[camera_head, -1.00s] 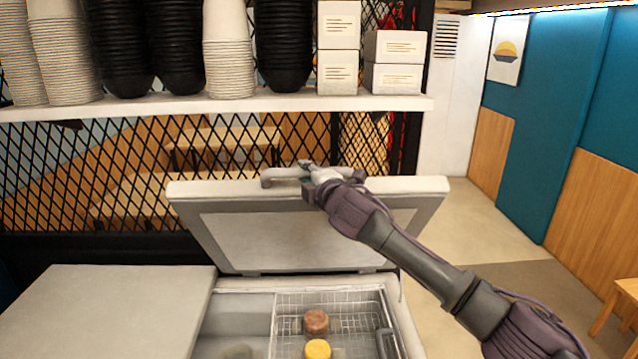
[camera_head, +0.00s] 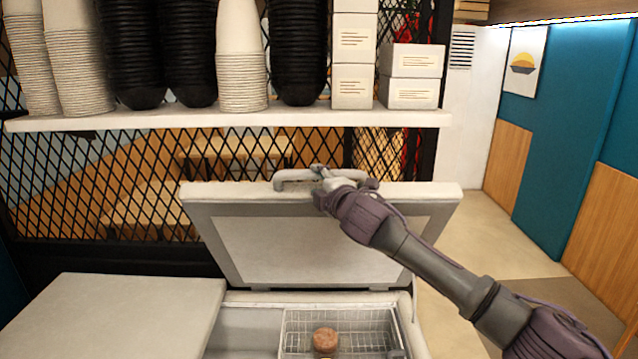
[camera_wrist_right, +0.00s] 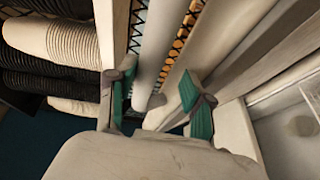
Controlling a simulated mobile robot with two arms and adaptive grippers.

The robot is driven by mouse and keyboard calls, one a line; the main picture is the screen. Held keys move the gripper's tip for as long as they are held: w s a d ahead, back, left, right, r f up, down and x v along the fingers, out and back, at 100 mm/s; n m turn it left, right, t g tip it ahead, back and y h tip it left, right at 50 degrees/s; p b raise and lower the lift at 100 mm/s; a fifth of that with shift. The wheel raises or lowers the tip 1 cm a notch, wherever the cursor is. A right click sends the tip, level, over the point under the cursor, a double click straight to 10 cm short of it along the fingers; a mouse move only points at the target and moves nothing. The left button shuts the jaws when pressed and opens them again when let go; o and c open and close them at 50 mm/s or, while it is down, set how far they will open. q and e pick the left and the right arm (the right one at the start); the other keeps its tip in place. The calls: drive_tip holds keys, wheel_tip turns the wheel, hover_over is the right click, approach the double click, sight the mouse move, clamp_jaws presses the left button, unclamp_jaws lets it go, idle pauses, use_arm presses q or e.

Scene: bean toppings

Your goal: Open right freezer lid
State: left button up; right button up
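The right freezer lid (camera_head: 320,250) is raised and stands steeply up on its rear hinge, its pale inner panel facing me. Its bar handle (camera_head: 290,178) is at the upper edge. My right gripper (camera_head: 322,186) is at the handle, near its middle. In the right wrist view, the gripper's teal-padded fingers (camera_wrist_right: 158,100) are spread apart, with a pale bar, apparently the handle (camera_wrist_right: 160,45), between them. Gaps show beside the bar. The open right compartment below holds a wire basket (camera_head: 365,330) with a brown round item (camera_head: 325,340). My left gripper is out of view.
The left freezer lid (camera_head: 120,310) is closed. Above and behind is a white shelf (camera_head: 230,118) with stacked cups, black bowls (camera_head: 298,50) and white boxes (camera_head: 410,92). A black mesh screen (camera_head: 230,160) is behind the lid. Floor at right is free.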

drive_tip(key=v, duration=1.2)
